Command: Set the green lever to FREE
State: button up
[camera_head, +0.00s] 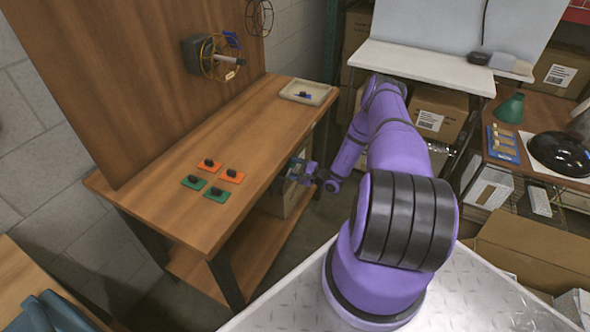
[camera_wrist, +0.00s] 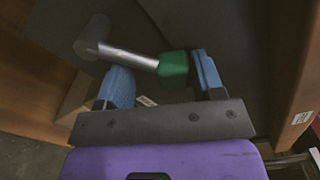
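The green lever shows in the wrist view: a green block-shaped knob (camera_wrist: 173,69) on a metal rod (camera_wrist: 130,57) that runs up-left to a round grey pivot (camera_wrist: 92,38). The rod slants slightly down to the right. My gripper (camera_wrist: 162,78) has its two blue fingers wide apart. The knob appears between them, close to the right finger; I cannot tell whether they touch. In the head view my gripper (camera_head: 297,171) is by the front side of the wooden bench (camera_head: 262,118). There the lever cannot be made out. No FREE marking is readable.
On the bench lie orange (camera_head: 232,175) and green (camera_head: 217,194) plates with black pieces, and a shallow tray (camera_head: 305,92). A wire reel (camera_head: 220,60) is on the upright board. A second table with a dark dome (camera_head: 563,153) stands at right. Cardboard boxes (camera_head: 437,115) stand behind my arm.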

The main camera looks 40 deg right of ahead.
jog(key=o, duration=0.4)
jog(key=shift+s+a, duration=0.1)
jog(key=shift+a, duration=0.25)
jog(key=shift+c, duration=0.2)
jog(key=shift+d, duration=0.1)
jog(key=shift+d, duration=0.1)
jog(key=v, duration=1)
jog(key=shift+s, duration=0.3)
jog(key=shift+d, duration=0.1)
